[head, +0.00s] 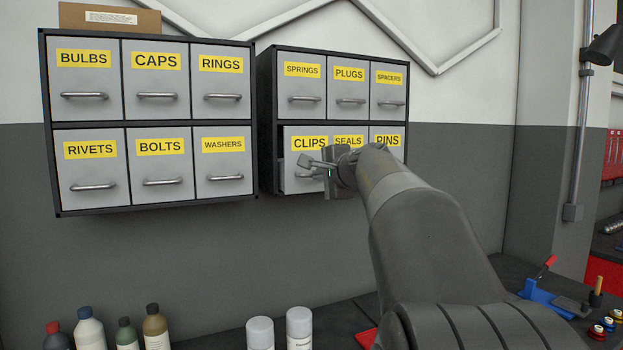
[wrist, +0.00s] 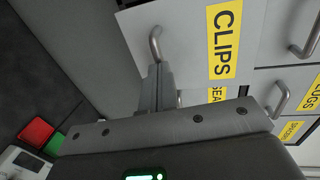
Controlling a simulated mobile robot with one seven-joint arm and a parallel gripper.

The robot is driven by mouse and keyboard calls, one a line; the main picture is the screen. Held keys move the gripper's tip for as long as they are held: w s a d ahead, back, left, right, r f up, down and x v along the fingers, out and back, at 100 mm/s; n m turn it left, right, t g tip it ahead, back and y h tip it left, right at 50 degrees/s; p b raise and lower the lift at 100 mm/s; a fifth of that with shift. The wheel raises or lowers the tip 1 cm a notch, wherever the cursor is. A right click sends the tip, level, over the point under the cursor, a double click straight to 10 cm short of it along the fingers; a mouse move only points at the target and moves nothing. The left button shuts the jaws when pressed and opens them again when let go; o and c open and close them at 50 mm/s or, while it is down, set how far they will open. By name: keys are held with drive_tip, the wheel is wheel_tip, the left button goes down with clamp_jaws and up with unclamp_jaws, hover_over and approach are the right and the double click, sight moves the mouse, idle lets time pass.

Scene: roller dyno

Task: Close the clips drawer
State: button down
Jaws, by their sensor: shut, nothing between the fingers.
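The clips drawer (head: 296,134) is at the lower left of the right-hand cabinet (head: 266,120) in the head view, with a yellow CLIPS label. Its front stands out a little from the cabinet. My gripper (head: 306,162) is in front of this drawer at its handle, with the fingers shut and empty. In the wrist view the clips drawer front (wrist: 190,30) fills the upper middle. The fingertips (wrist: 155,68) are right by the drawer handle (wrist: 155,42); I cannot tell whether they touch it. My wrist partly hides the seals drawer (head: 349,138) in the head view.
The springs drawer (head: 302,85) above and the pins drawer (head: 388,139) at right look shut. Another drawer cabinet (head: 48,120) hangs at left. Below, several bottles (head: 156,328) stand along the bench, with a blue holder (head: 545,297) at right.

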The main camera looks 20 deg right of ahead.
sight(308, 172)
drive_tip(key=w, duration=0.5)
drive_tip(key=shift+r, duration=0.1)
drive_tip(key=shift+a, duration=0.1)
drive_tip(key=shift+s, duration=0.15)
drive_tip(key=s+r, duration=0.3)
drive_tip(key=s, duration=1.1)
drive_tip(key=s+a+f+n+g+y, duration=0.1)
drive_tip(key=s+a+f+n+g, duration=0.3)
drive_tip(key=a+f, duration=0.45)
drive_tip(key=s+a+f+n+g+y, duration=0.1)
drive_tip(key=s+a+f+n+g, duration=0.1)
drive_tip(key=s+a+f+n, duration=0.55)
drive_tip(key=s+a+f+n+g+h, duration=0.1)
drive_tip(key=s+a+f+n+g, duration=0.1)
drive_tip(key=s+f, duration=0.4)
drive_tip(key=s+a+f+n+g+h, duration=0.1)
drive_tip(key=s+f+n, duration=0.3)
drive_tip(key=f, duration=1)
drive_tip(key=s+a+g, duration=0.1)
drive_tip(key=s, duration=0.2)
drive_tip(key=shift+s+a, duration=0.2)
drive_tip(key=shift+a, duration=0.15)
drive_tip(key=shift+n, duration=0.25)
idle(1.2)
